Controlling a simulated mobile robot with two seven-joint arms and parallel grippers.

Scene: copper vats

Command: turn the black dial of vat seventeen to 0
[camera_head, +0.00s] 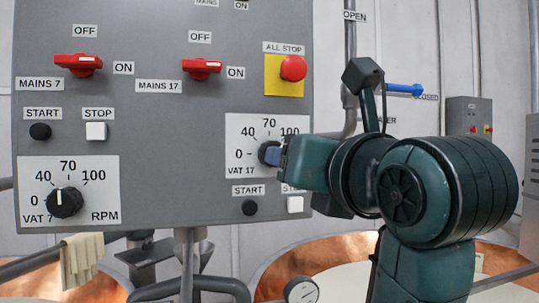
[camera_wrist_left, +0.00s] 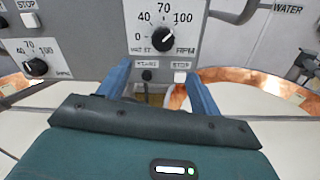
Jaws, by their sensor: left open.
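The black dial of vat seventeen (camera_head: 263,151) is on a white plate at the lower right of the grey panel, partly hidden by my left gripper (camera_head: 275,156). In the left wrist view the dial (camera_wrist_left: 163,38) shows whole, and its pointer seems to lean to the upper right, between 70 and 100. The 0 mark is at its left. My left gripper (camera_wrist_left: 157,72) is open, with its two blue fingers spread. In that view the fingertips lie below and to either side of the dial. Whether they touch it I cannot tell. My right gripper is not in view.
The vat seven dial (camera_head: 65,202) is at the panel's lower left. Below the vat seventeen dial are a black start button (camera_head: 249,208) and a white stop button (camera_head: 295,204). The red all-stop button (camera_head: 293,67) and red mains 17 switch (camera_head: 202,68) are above.

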